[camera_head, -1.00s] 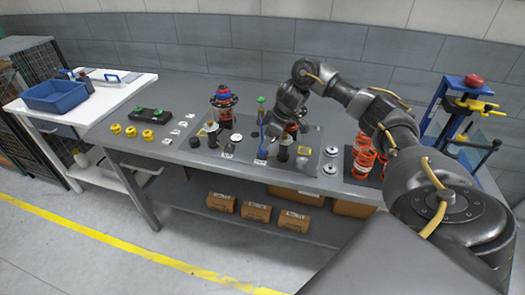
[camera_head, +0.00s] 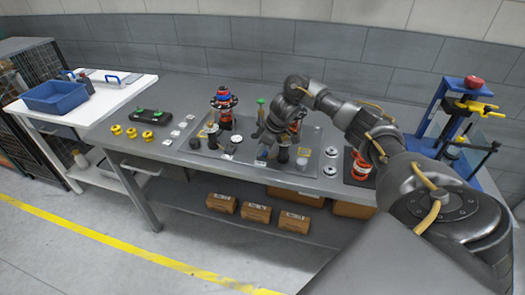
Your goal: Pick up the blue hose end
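My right gripper (camera_head: 264,141) hangs over the dark fixture plate on the bench, at its middle, with fingers pointing down. The blue hose end cannot be made out clearly; the gripper covers much of that spot. A small grey-blue piece (camera_head: 262,155) shows just below the fingers. I cannot tell whether the fingers touch it or whether they are open or shut. Behind the gripper stands a black and orange coil-over part (camera_head: 296,128), partly hidden. A green-topped post (camera_head: 261,104) stands just left of the wrist. My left gripper is out of view.
A taller part with a red and blue top (camera_head: 224,100) stands left of the gripper. Black cylinders (camera_head: 283,154) stand close on the right. Orange springs (camera_head: 361,164) sit under my forearm. A blue press (camera_head: 463,110) stands at the right. Yellow rings (camera_head: 132,132) lie left.

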